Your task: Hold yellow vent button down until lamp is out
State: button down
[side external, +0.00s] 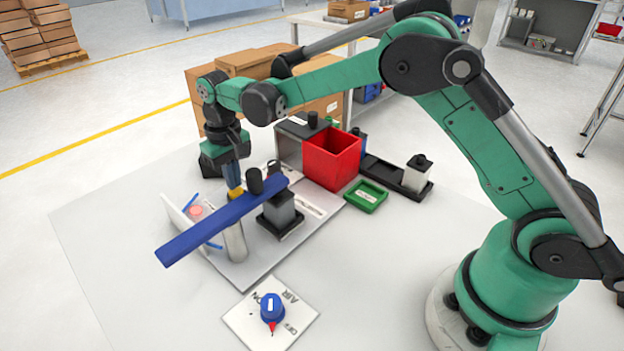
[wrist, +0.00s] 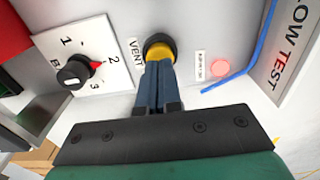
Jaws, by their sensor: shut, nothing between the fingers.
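The yellow vent button (wrist: 160,51) sits in a dark round collar beside the word VENT in the wrist view. In the side view the yellow button (side external: 236,193) shows just under my gripper (side external: 233,184). My gripper (wrist: 160,66) is shut and empty. Its blue fingertips overlap the button and appear to touch it; how far it is pressed I cannot tell. The round lamp (wrist: 219,67) is pinkish red, right of the button beside a small label too small to read. The lamp (side external: 196,211) also looks pink in the side view.
A long blue bar (side external: 205,231) crosses in front of the panel. A black dial (wrist: 75,72) points near 2. A blue AIR knob (side external: 271,306) has its red pointer toward OFF. A red bin (side external: 332,158) and green tray (side external: 366,195) stand right. The front-left table is clear.

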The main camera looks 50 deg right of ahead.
jog(key=shift+f, duration=0.8)
dwell(1.6)
jog(key=shift+r, duration=3.8)
jog(key=s+d+r+t, duration=0.4)
jog(key=s+r, duration=0.3)
jog(key=s, duration=0.2)
jog(key=s+d+f+t, duration=0.2)
jog(key=s+f+t, duration=0.1)
jog(key=s, duration=0.5)
jog(key=shift+s+d+f, duration=0.2)
jog(key=shift+s+d, duration=0.05)
